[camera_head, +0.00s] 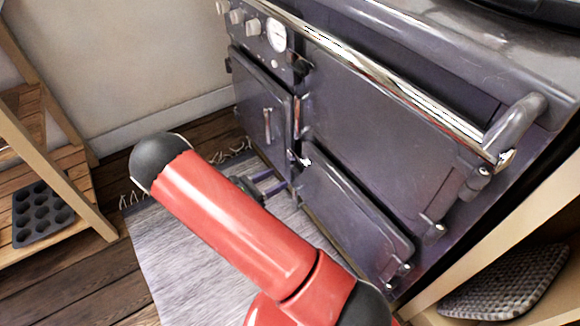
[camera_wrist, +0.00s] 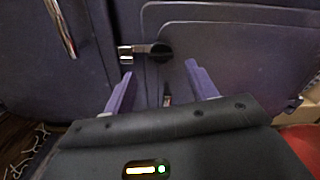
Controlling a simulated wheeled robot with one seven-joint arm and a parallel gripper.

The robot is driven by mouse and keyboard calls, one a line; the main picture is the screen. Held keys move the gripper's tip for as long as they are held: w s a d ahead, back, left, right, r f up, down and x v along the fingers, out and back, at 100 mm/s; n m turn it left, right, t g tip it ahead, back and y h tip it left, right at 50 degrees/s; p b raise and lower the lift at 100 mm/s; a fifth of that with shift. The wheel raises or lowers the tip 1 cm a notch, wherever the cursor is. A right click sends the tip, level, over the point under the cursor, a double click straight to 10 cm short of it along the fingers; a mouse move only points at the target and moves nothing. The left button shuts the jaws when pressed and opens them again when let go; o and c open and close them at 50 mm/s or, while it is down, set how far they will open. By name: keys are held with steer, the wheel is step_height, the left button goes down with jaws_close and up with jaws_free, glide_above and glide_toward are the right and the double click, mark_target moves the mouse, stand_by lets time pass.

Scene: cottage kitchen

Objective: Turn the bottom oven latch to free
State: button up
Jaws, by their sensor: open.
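The bottom oven latch (camera_wrist: 148,52) shows in the wrist view as a dark lever with a round black pivot at its right and a silver end at its left. It lies about horizontal, near the top left of the lower right oven door (camera_wrist: 235,70). In the head view the latch (camera_head: 304,160) is a small bright piece at the top left corner of that door (camera_head: 350,208). My gripper (camera_wrist: 162,78) is open, with two purple fingers spread and nothing held. In the wrist view the latch appears beyond and above the fingertips, apparently apart from them. My gripper (camera_head: 272,184) is partly hidden behind my arm in the head view.
The left oven door (camera_head: 262,110) has a vertical handle (camera_head: 267,124). A chrome rail (camera_head: 390,85) runs along the stove front. A grey rug (camera_head: 180,250) lies on the floor. A wooden shelf (camera_head: 45,90) with a muffin tin (camera_head: 42,214) stands at left.

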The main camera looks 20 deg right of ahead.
mark_target(294, 170)
steer(key=d, duration=0.5)
steer(key=w+d, duration=0.1)
steer(key=d, duration=0.1)
steer(key=shift+w+d, duration=0.1)
steer(key=shift+d, duration=0.1)
jaws_close()
